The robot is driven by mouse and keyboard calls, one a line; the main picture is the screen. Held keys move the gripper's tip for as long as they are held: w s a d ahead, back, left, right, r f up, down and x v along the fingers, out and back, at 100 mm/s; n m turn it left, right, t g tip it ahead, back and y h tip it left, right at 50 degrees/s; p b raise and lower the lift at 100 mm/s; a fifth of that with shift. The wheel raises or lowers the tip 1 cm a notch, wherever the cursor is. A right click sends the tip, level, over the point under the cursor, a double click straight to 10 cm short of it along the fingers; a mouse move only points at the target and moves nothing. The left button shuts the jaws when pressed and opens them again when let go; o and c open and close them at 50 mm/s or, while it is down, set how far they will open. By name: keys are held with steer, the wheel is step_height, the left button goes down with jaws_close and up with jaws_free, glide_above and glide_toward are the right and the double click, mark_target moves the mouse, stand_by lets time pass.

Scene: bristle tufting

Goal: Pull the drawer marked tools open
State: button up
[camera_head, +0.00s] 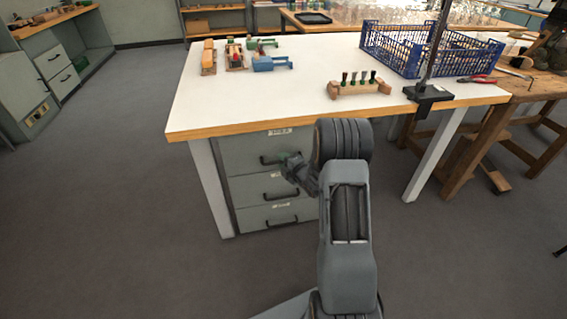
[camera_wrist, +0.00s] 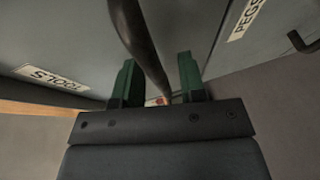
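The cabinet under the white table has a stack of three drawers. The top drawer (camera_head: 245,148) appears flush with the others in the head view. In the wrist view, the tools drawer (camera_wrist: 75,30) shows its label (camera_wrist: 55,78) upside down. Its dark bar handle (camera_wrist: 135,32) runs between my gripper's (camera_wrist: 158,88) two green fingers. A gap shows between the handle and the right finger, so the fingers look open around it. In the head view my gripper (camera_head: 291,160) is at the top drawer's handle (camera_head: 268,161), partly hidden by my wrist.
The drawer marked pegs (camera_wrist: 255,50) lies beside the tools drawer in the wrist view. The white tabletop (camera_head: 230,95) overhangs the drawers. A wooden block with several tufts (camera_head: 358,87) and a blue crate (camera_head: 405,58) stand on it. The floor (camera_head: 150,260) before the cabinet is clear.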

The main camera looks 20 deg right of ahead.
steer(key=shift+w, duration=0.1)
steer(key=shift+c, duration=0.3)
jaws_close()
